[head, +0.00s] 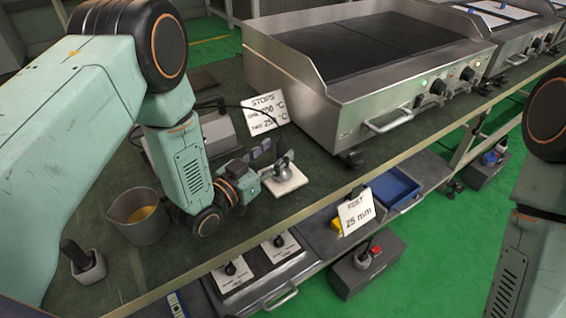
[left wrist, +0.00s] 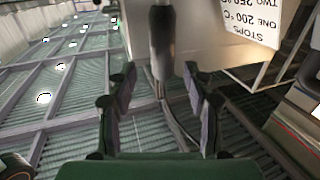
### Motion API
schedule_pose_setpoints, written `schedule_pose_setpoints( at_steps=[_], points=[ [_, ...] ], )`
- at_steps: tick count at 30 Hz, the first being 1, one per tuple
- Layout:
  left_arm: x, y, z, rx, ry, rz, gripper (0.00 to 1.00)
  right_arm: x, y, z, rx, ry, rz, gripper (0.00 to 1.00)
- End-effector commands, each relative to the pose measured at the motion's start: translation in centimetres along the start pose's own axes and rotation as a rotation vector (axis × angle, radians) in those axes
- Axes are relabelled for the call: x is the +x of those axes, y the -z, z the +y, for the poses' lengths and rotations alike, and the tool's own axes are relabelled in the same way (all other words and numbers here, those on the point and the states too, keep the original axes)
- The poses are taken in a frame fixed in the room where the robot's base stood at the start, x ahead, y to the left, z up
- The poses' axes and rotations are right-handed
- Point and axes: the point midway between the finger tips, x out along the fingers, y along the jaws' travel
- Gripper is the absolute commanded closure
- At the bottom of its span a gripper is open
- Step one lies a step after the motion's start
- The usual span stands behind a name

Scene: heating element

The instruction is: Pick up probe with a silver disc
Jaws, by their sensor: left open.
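The probe (head: 284,167) has a rounded silver base and a dark upper part with a thin cable. It stands on a white square pad (head: 290,186) on the dark counter. My left gripper (head: 262,158) is low over the counter, immediately left of the probe, with its fingers toward it. In the left wrist view a dark upright handle (left wrist: 162,45), apparently the probe's, shows ahead of the gap between my open, empty fingers (left wrist: 160,100). I cannot tell whether they touch it. The silver disc is not clear there. My right gripper is out of view.
A steel griddle (head: 365,105) stands behind, right of the "STOPS" card (head: 265,113). A grey jug (head: 138,215) and a small holder (head: 83,262) stand left on the counter. A "REST 25 mm" card (head: 356,211) and blue tray (head: 395,188) are at the lower level.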

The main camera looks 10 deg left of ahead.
Motion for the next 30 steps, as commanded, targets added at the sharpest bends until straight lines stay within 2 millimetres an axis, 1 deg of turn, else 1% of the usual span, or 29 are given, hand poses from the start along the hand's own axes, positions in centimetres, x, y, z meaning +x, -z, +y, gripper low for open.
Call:
schedule_pose_setpoints(
  at_steps=[1, 6, 9, 15, 17, 30],
  points=[
    [0.9, -0.2, -0.1, 0.004, -0.002, 0.005, 0.48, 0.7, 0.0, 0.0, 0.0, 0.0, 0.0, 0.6],
    [3.0, -0.1, -0.2, 0.001, -0.001, 0.002, 0.48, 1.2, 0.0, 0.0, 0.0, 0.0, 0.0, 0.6],
    [3.6, -0.1, -0.3, 0.001, 0.0, 0.001, 0.48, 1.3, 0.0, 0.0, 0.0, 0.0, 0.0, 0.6],
    [3.7, 0.0, -0.4, 0.0, 0.001, 0.0, 0.48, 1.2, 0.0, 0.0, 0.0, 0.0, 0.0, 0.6],
    [3.8, 0.0, -0.4, 0.0, 0.001, 0.0, 0.53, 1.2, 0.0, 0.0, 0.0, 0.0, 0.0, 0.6],
    [3.7, 0.0, -0.4, 0.0, 0.001, 0.0, 0.9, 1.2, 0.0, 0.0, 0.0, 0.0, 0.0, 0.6]
  ],
)
